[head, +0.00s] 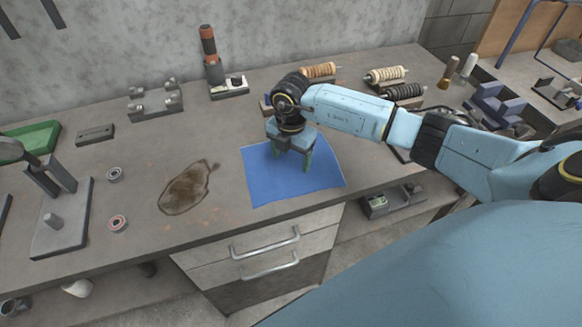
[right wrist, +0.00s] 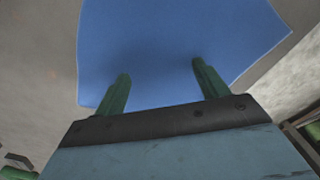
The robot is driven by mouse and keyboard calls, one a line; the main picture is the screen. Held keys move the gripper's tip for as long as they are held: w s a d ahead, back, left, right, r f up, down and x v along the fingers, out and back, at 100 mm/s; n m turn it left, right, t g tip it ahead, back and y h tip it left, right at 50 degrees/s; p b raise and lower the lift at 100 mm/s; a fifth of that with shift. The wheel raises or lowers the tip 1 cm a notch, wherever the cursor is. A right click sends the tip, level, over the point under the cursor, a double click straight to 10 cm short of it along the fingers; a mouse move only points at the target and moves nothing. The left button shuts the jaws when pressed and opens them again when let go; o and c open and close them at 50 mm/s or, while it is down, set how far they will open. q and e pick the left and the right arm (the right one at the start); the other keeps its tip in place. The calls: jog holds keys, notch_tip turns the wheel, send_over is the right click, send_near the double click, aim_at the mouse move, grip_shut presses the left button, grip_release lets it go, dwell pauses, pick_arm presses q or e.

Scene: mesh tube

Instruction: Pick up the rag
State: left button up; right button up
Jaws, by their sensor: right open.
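The rag is a flat blue square cloth (head: 270,184) on the bench in the head view, near the front edge above the drawers. It also fills the upper middle of the right wrist view (right wrist: 170,40). My right gripper (head: 292,168) points down over the rag, with its green fingers spread apart. In the right wrist view both fingertips (right wrist: 160,72) show against the cloth with nothing between them. I cannot tell whether the tips touch the cloth. My left gripper is not in view.
Two small bearings (head: 117,222) (head: 114,174) lie further left, beside a grey stand (head: 62,215). Spools (head: 385,75) and a dark orange-topped tool (head: 211,60) stand at the back. Drawer handles (head: 265,243) are below the front edge.

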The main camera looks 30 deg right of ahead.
jog(key=shift+c, duration=0.3)
jog(key=shift+s+f, duration=0.1)
jog(key=shift+s, duration=0.05)
grip_shut()
dwell(0.6)
notch_tip(320, 180, up, 12)
jog(key=p, duration=1)
